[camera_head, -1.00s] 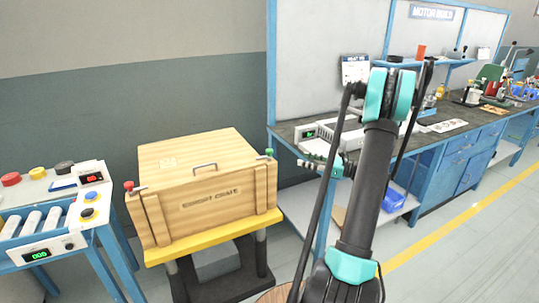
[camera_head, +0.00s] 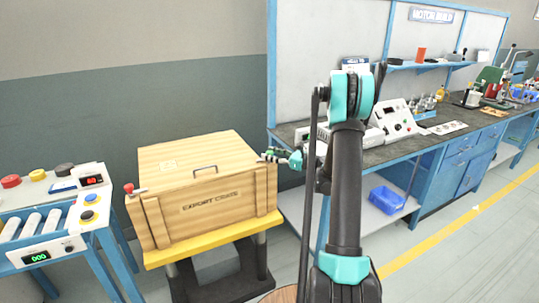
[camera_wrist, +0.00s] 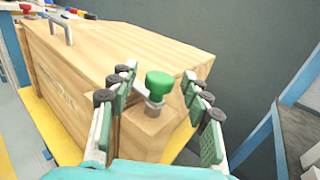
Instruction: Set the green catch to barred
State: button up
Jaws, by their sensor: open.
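The green catch (camera_wrist: 159,84) has a round green knob on a grey metal stem at the corner of the wooden crate (camera_wrist: 115,50). My gripper (camera_wrist: 163,98) is open, with its two fingers on either side of the catch in the wrist view, apart from the knob. In the head view my gripper (camera_head: 276,156) is at the crate's right corner and hides the green catch. The crate (camera_head: 205,215), marked EXPORT CRATE, has a closed lid with a metal handle (camera_head: 205,169). A red catch (camera_head: 129,188) sits at its left corner.
The crate stands on a yellow-topped stand (camera_head: 205,245). A blue-framed roller table with buttons (camera_head: 88,215) is at left. The workbench (camera_head: 400,150) with a control box (camera_head: 395,122) is at right. A grey wall is behind the crate.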

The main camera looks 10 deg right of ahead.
jog(key=shift+w+a, duration=0.25)
jog(key=shift+a, duration=0.1)
grip_shut()
jog(key=shift+n+g+y, duration=0.7)
jog(key=shift+n+g, duration=0.2)
jog(key=shift+g, duration=0.4)
grip_release()
jog(key=v, duration=1.2)
jog(key=shift+s, duration=0.1)
